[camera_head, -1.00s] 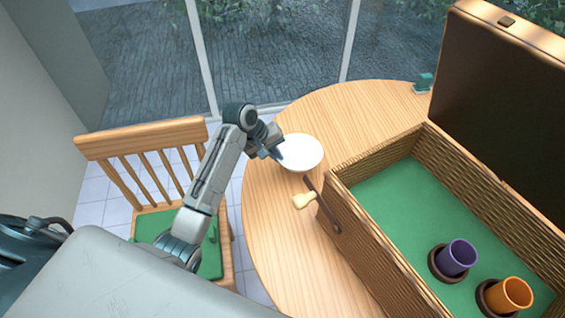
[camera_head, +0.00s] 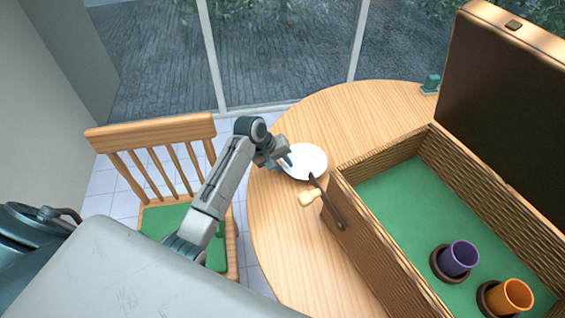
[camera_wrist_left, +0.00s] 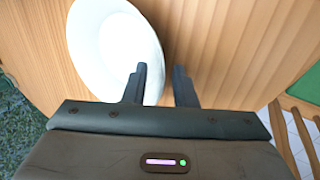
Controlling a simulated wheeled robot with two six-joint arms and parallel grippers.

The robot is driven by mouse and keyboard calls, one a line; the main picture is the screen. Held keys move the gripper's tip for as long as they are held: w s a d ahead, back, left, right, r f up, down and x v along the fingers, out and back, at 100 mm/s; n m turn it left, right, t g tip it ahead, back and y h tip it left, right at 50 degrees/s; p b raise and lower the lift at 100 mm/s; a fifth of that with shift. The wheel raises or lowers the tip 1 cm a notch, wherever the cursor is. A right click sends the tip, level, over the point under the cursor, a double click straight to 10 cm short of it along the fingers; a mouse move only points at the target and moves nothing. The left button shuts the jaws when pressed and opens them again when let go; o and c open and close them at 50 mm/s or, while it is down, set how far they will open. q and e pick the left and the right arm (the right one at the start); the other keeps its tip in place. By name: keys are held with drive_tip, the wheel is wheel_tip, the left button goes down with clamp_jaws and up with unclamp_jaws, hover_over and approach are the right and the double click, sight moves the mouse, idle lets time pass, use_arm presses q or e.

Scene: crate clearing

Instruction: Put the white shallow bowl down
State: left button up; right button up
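The white shallow bowl (camera_head: 308,160) sits on the round wooden table, left of the wicker crate; it looks level. In the left wrist view the bowl (camera_wrist_left: 105,45) lies at the upper left. My left gripper (camera_head: 285,162) is at the bowl's left edge in the head view. In the left wrist view its fingers (camera_wrist_left: 161,85) stand apart, one over the bowl's inside and one outside the rim, with a gap showing between them. The fingertips' exact contact with the rim cannot be told. My right gripper is out of view.
The open wicker crate (camera_head: 375,240) stands close right of the bowl, with a dark strap and pale toggle (camera_head: 310,197) on its side. A purple cup (camera_head: 459,258) and an orange cup (camera_head: 511,296) stand inside. A chair (camera_head: 150,130) is left. The table (camera_head: 345,110) is clear behind the bowl.

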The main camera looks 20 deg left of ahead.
use_arm(q)
drive_tip(key=b+v, duration=0.1)
drive_tip(key=v, duration=1.1)
drive_tip(key=shift+r, duration=0.2)
drive_tip(key=shift+f, duration=0.1)
